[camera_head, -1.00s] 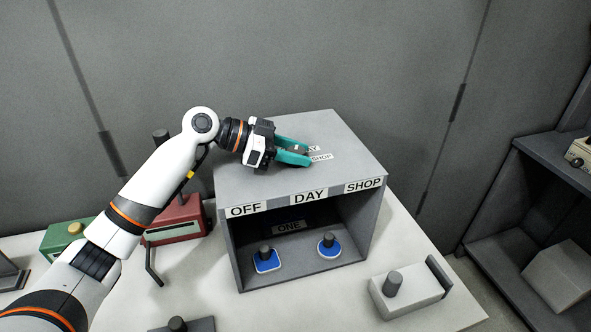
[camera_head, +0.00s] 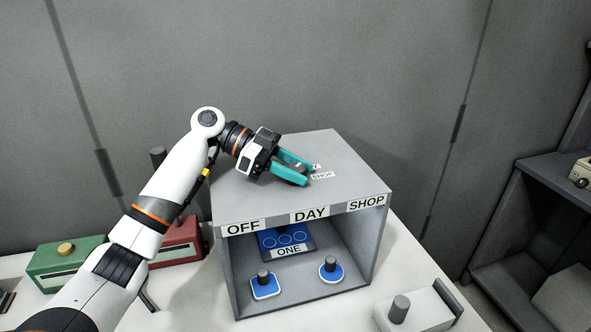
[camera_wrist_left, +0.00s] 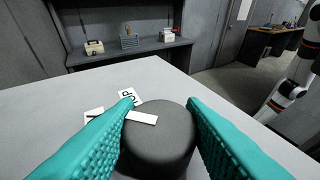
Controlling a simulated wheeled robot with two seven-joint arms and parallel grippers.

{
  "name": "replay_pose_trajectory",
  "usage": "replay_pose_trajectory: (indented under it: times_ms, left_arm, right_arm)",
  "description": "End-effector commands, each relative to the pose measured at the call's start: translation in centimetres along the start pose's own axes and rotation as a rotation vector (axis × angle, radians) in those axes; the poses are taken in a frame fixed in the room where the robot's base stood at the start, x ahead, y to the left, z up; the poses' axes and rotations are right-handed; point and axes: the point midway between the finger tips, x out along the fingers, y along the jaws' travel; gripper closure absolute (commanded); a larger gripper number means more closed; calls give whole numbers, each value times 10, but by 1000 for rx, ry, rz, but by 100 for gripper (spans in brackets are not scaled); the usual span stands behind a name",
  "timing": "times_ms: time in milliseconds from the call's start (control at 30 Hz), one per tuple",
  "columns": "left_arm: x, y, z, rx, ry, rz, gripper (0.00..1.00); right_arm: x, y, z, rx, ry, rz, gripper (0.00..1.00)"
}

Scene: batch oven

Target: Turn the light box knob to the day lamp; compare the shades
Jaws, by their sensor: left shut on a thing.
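The grey light box (camera_head: 345,165) stands on the table, open at the front, with OFF, DAY and SHOP labels along its front edge. My left gripper (camera_head: 300,174) is shut on the knob on its top. In the left wrist view the dark round knob (camera_wrist_left: 160,140), with a white pointer bar, sits between the teal fingers. The SHOP mark (camera_head: 321,176) shows beside the fingers; the DAY mark is mostly hidden.
A green box (camera_head: 62,262) and a red box (camera_head: 180,245) stand left of the light box. A pale block with a dark peg (camera_head: 418,318) is at the front right. A grey shelf (camera_head: 540,200) stands at the far right.

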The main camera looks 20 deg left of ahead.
Motion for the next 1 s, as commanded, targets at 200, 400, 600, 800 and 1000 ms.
replay_pose_trajectory:
  times_ms: [200,400,600,800,1000]
  left_arm:
    - [-1,0,1,0,0,3,50]
    - [0,0,0,0,0,2,41]
    - [-4,0,-1,-1,0,3,41]
    - [-33,1,-3,0,0,7,41]
    - [-77,0,-3,0,-2,6,41]
  right_arm:
    - [0,0,0,0,-1,0,64]
    - [0,0,0,0,-1,0,64]
    - [2,0,0,0,-1,0,64]
    - [18,0,-1,0,-1,0,64]
    - [33,0,-2,0,-1,0,64]
